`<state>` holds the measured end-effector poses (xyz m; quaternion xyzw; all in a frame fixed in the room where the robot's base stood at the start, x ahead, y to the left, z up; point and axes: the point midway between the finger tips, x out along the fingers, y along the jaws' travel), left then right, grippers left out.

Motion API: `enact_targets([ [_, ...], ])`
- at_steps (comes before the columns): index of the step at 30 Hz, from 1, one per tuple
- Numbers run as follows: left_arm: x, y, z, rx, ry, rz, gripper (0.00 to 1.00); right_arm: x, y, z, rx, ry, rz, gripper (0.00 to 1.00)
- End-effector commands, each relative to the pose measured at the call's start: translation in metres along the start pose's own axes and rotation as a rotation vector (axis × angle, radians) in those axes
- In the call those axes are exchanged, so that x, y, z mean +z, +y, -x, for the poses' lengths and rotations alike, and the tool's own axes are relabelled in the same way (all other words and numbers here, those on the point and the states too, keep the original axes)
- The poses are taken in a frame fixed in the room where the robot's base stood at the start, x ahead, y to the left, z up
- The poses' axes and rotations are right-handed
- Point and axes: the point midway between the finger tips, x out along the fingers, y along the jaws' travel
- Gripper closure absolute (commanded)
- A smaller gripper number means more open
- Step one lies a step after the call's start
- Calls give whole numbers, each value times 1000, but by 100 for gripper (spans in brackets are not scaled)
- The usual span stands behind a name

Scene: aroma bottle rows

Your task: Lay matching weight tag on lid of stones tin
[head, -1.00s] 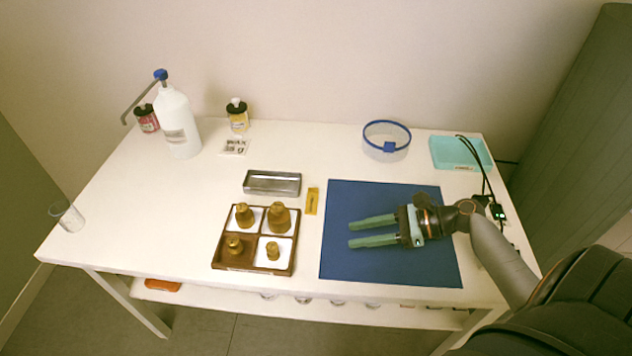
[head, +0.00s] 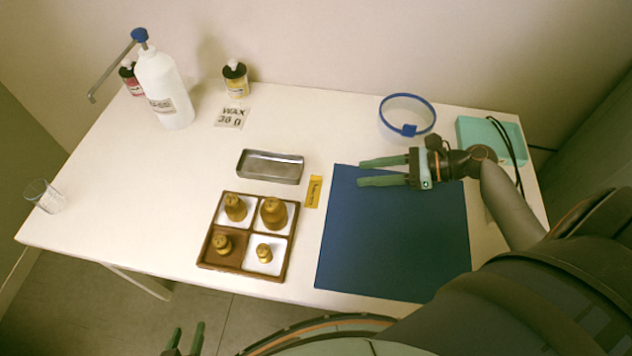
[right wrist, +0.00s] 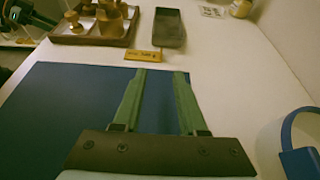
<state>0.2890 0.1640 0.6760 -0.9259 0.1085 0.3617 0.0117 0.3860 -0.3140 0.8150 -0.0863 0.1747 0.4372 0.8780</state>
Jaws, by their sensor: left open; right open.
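I see no tin clearly marked as holding stones. A shallow grey metal tin (head: 270,167) with a raised rim lies mid-table; no separate lid shows. A small yellow tag (head: 313,192) with dark unreadable print lies right of it, and shows in the right wrist view (right wrist: 143,55). A white card (head: 231,117) reads "WAX" with a number I cannot read surely. My right gripper (head: 360,172) is open and empty above the far edge of the blue mat (head: 390,240), right of the tag. My left gripper (head: 188,330) is open and empty off the table's front edge.
A brown tray (head: 201,262) holds several brass weights. A white pump bottle (head: 165,95), small bottles (head: 235,80), a glass (head: 45,196), a clear blue-rimmed tub (head: 407,118) and a teal tray (head: 490,140) stand around the edges. The mat is bare.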

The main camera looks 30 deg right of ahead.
Motion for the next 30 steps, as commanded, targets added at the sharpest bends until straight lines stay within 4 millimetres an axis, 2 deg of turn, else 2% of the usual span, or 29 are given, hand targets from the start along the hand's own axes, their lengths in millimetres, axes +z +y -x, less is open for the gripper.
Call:
enact_targets([
  [6,5,0,-2,1,-7,-3,50,1,0,-41,1,-3,2,59],
  [14,3,2,-3,5,-4,-3,50,1,-1,-64,1,-1,1,59],
  [22,3,5,-5,12,-1,-3,50,3,-4,-102,0,-2,0,59],
  [25,2,6,-6,14,1,-3,50,2,-4,-110,0,0,1,59],
  [30,1,5,-6,14,2,-4,50,2,-4,-112,0,1,1,59],
])
